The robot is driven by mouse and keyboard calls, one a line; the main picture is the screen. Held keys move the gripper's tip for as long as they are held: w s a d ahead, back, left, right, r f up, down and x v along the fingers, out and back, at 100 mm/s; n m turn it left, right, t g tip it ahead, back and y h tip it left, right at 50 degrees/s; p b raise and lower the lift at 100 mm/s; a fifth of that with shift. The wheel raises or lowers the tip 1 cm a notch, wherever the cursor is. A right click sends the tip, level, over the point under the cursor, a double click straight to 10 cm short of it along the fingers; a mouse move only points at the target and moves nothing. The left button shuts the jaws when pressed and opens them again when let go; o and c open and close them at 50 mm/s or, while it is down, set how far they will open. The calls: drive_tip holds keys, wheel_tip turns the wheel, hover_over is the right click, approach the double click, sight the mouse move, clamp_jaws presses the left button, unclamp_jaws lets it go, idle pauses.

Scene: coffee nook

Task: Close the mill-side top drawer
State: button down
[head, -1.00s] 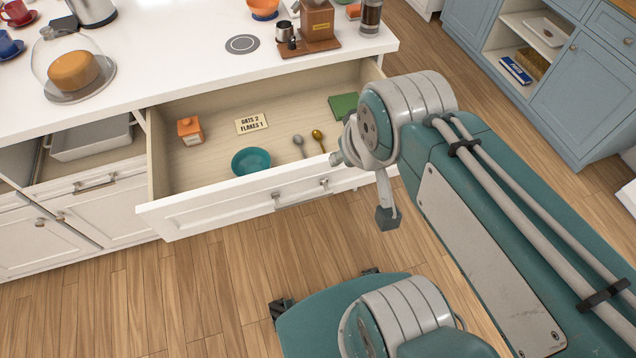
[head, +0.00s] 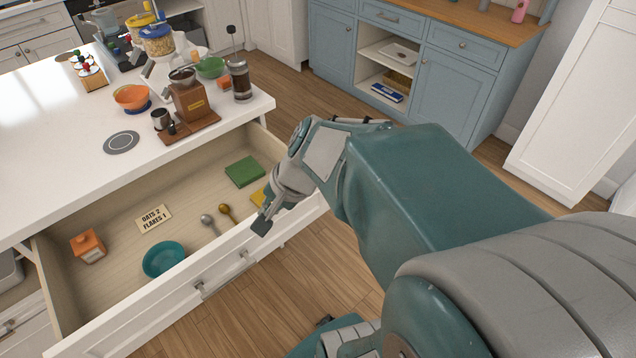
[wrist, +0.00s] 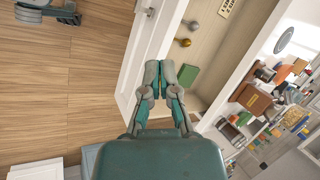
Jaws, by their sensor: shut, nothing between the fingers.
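The mill-side top drawer is pulled well out from the white counter; its white front (head: 150,318) carries a metal handle (head: 222,276). Its front also shows in the wrist view (wrist: 131,62). My gripper (head: 262,224) is at the right part of the drawer, by the top edge of the front; I cannot tell whether it touches. In the wrist view my gripper's fingers (wrist: 159,68) are together and empty, with the drawer front and interior beyond them. The wooden mill (head: 192,98) stands on the counter above the drawer.
Blue cabinets (head: 450,95) stand behind.

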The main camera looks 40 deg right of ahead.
drive_tip(key=s+d+f+m+t+h, duration=0.2)
drive_tip(key=d+f+m, duration=0.6)
drive_tip(key=d+m, duration=0.4)
drive_tip(key=s+d+f+m+t+h, duration=0.1)
drive_tip(key=s+d+f+m+t, duration=0.15)
drive_tip(key=d+f+m, duration=0.75)
drive_tip(key=w+d+f+m, duration=0.1)
drive_tip(key=w+f, duration=0.1)
drive_tip(key=w, duration=0.3)
drive_tip(key=w+d+f, duration=0.1)
drive_tip(key=w+f, duration=0.1)
drive_tip(key=w, duration=0.4)
drive_tip(key=shift+w+d+m, duration=0.2)
drive_tip(key=shift+d+m, duration=0.05)
drive_tip(key=shift+m, duration=0.15)
